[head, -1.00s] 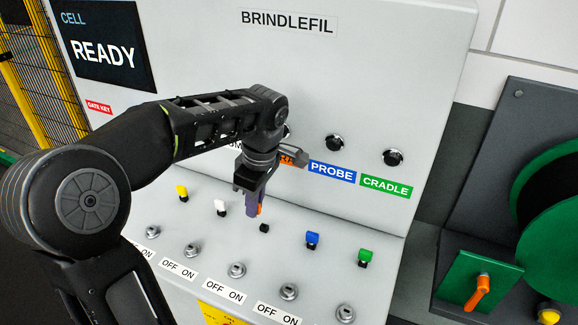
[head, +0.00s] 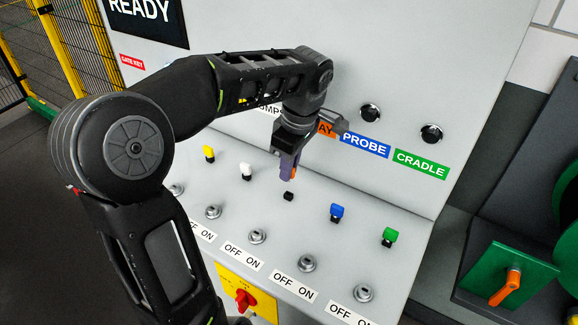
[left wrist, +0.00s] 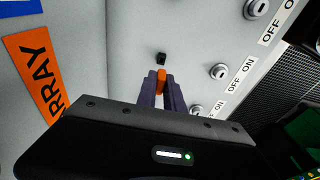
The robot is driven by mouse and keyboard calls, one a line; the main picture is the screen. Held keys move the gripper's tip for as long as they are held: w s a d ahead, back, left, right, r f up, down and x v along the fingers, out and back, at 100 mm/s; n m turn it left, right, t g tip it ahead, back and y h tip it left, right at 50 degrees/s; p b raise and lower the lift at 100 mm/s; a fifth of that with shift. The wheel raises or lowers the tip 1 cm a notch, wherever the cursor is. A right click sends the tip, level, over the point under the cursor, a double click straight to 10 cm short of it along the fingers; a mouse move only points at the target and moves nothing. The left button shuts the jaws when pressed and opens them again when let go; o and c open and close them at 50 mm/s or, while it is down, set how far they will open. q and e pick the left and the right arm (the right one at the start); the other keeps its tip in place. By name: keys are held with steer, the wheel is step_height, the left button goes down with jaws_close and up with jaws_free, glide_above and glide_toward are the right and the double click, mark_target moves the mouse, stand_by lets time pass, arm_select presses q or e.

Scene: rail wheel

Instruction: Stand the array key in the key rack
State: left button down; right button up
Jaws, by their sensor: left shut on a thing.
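My left gripper (head: 288,173) is shut on the orange array key (head: 294,174), and its purple fingers point down. In the left wrist view the array key (left wrist: 161,80) shows between the fingertips. The key rack is the row on the sloping panel, where yellow (head: 209,152), white (head: 246,169), blue (head: 337,211) and green (head: 389,235) keys stand. A bare black holder (head: 288,196) sits between the white and blue keys, and it also shows in the left wrist view (left wrist: 161,58). The array key is close to this holder; a small gap shows. My right gripper is not in view.
Several key switches (head: 307,263) with OFF ON labels run along the panel in front of the rack. The upright panel behind has an orange ARRAY label (left wrist: 40,75), partly hidden by my arm in the head view.

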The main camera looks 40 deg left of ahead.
arm_select(q)
steer(key=shift+f+b, duration=1.15)
steer(key=shift+f, duration=0.5)
steer(key=shift+b, duration=0.35)
stand_by(0.4)
steer(key=shift+f+b, duration=0.9)
steer(key=shift+f, duration=0.2)
stand_by(1.8)
stand_by(0.7)
steer(key=c, duration=1.4)
jaws_free()
